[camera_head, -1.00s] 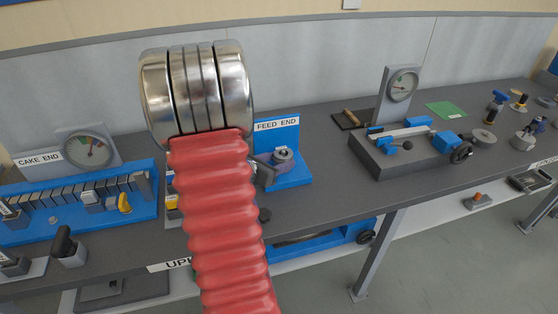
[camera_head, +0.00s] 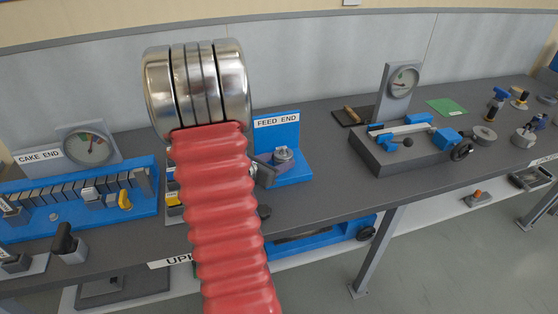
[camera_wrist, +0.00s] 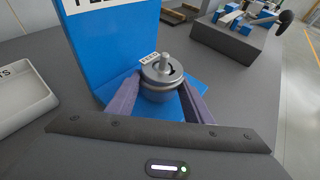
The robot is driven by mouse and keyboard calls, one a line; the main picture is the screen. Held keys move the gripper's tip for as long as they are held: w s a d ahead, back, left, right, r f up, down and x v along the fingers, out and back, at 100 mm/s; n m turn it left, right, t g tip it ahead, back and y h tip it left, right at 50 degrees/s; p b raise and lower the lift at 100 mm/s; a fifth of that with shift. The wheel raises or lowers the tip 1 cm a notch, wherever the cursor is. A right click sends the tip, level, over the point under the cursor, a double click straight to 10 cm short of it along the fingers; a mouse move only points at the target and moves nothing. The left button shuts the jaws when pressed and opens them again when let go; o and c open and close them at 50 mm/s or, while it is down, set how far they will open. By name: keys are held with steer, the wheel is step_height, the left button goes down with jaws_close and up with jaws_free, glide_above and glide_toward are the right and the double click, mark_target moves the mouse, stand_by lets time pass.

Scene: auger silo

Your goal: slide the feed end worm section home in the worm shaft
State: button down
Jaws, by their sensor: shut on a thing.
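The feed end worm section (camera_wrist: 161,76) is a round grey metal piece with a slotted top face. A shaft end (camera_wrist: 165,60) stands up through its middle. It sits at the blue FEED END stand (camera_wrist: 118,35); how far it is seated on the shaft is hidden. My gripper (camera_wrist: 160,92) has its two purple jaws shut on it, one on each side. In the head view the worm section (camera_head: 283,156) shows in front of the FEED END sign (camera_head: 276,122), and my red ribbed arm hides most of the gripper.
A blue CAKE END rack (camera_head: 85,212) with a dial gauge (camera_head: 90,148) is at the left. A grey and blue vise-like fixture (camera_head: 412,150) stands to the right. A pale tray (camera_wrist: 22,100) lies left in the wrist view. Bench between stand and fixture is clear.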

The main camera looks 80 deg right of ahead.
steer(key=c, duration=0.8)
jaws_free()
steer(key=shift+f, duration=0.1)
steer(key=v, duration=1.3)
steer(key=shift+w+a+r, duration=0.1)
steer(key=shift+a+r, duration=0.1)
steer(key=shift+a, duration=0.1)
